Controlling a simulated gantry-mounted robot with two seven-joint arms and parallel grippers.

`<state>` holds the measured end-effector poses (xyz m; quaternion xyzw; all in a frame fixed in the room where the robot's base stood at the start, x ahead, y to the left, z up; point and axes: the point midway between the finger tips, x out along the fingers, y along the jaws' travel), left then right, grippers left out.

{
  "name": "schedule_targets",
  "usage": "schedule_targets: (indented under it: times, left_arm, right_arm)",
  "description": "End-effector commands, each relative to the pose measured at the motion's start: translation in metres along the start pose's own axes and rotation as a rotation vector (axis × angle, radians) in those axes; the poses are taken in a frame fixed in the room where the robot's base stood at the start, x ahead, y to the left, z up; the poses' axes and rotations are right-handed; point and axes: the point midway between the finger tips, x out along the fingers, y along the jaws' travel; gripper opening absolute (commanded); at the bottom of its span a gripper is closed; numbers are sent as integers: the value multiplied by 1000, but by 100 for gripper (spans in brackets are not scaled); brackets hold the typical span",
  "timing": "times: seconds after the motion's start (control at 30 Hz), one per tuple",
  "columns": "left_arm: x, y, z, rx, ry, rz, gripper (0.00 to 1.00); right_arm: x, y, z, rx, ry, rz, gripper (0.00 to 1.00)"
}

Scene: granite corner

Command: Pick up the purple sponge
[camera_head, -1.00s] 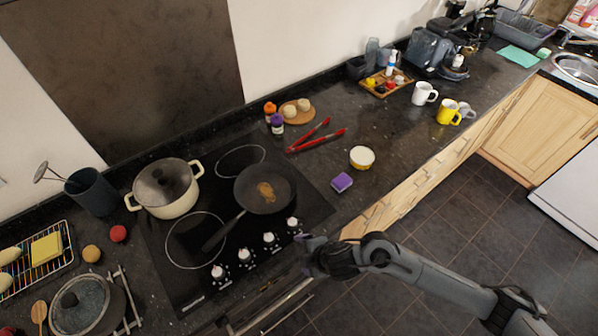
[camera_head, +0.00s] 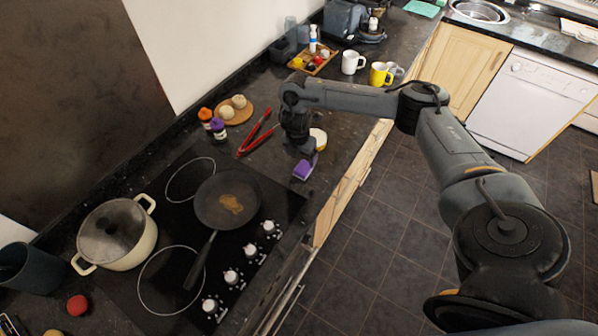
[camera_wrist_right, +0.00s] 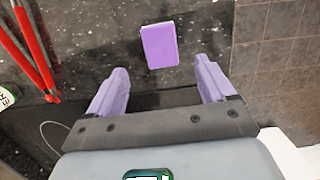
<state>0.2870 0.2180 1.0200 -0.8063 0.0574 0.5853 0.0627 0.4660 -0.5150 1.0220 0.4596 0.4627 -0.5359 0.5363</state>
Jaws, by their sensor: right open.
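The purple sponge (camera_head: 302,171) lies on the dark granite counter near its front edge, right of the hob. In the right wrist view the sponge (camera_wrist_right: 159,45) lies flat, just beyond the fingertips and roughly centred between them. My right gripper (camera_head: 311,154) points down over the counter close to the sponge, and partly covers the view of it. In the right wrist view its two purple fingers (camera_wrist_right: 161,78) are wide apart with nothing between them. My left gripper does not show.
Red tongs (camera_head: 257,136) lie left of the gripper. A frying pan (camera_head: 228,200) and a lidded pot (camera_head: 116,233) are on the hob. A white mug (camera_head: 352,62) and a yellow mug (camera_head: 380,75) stand farther back.

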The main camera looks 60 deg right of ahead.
Motion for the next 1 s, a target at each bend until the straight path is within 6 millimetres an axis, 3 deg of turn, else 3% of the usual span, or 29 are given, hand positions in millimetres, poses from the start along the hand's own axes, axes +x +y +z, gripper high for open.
schedule_targets:
  times: [0.03, 0.37, 0.7, 1.0]
  left_arm:
    - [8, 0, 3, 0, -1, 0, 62]
    - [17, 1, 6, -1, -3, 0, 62]
    - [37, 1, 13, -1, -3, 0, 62]
    - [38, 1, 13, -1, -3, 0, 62]
  right_arm:
    - [12, 0, -2, 0, 2, -1, 83]
    - [29, 0, -1, 0, 1, 1, 83]
    - [69, -2, 0, 0, 1, 1, 83]
    - [76, -2, 1, -2, 0, 3, 83]
